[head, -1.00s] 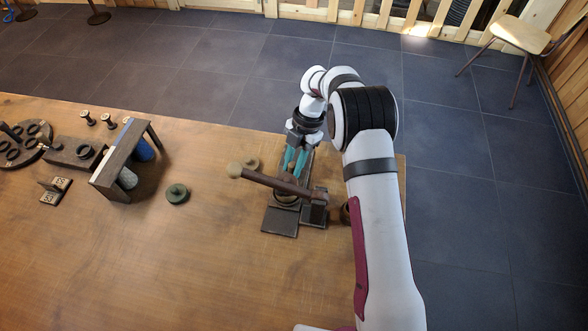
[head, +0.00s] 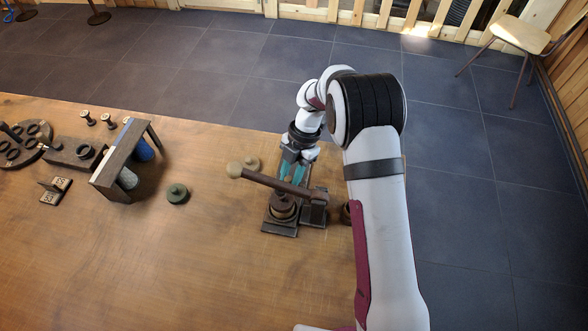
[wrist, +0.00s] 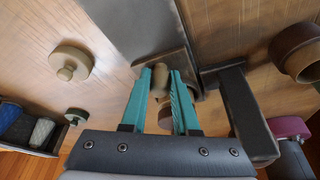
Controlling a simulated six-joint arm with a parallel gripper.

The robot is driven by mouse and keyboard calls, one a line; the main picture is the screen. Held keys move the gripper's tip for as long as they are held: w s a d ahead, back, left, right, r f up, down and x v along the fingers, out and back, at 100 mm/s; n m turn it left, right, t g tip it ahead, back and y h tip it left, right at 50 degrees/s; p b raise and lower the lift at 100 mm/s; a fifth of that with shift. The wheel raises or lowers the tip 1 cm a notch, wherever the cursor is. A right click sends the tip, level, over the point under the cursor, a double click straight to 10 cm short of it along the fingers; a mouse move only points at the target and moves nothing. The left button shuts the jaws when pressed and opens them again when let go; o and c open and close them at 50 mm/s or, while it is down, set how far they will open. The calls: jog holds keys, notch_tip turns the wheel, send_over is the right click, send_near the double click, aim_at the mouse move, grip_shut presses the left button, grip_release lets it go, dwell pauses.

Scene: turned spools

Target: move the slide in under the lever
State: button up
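The slide (head: 281,230) is a dark plate bearing a round brown stepped piece (head: 284,209) that stands below the lever, partly hidden by the bar. My gripper (head: 292,171) is on the far side of the lever, its teal fingers partly hidden behind it. In the wrist view my gripper (wrist: 161,75) is closed around a small brown knob (wrist: 160,80), seemingly the slide's.
A green knobbed disc (head: 177,193) lies farther left. A wooden rack (head: 121,155) holds blue and grey rolls. The table front is clear.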

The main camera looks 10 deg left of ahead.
jog(key=o, duration=0.4)
jog(key=shift+r, duration=3.55)
jog(key=shift+c, duration=0.3)
grip_shut()
jog(key=shift+r, duration=2)
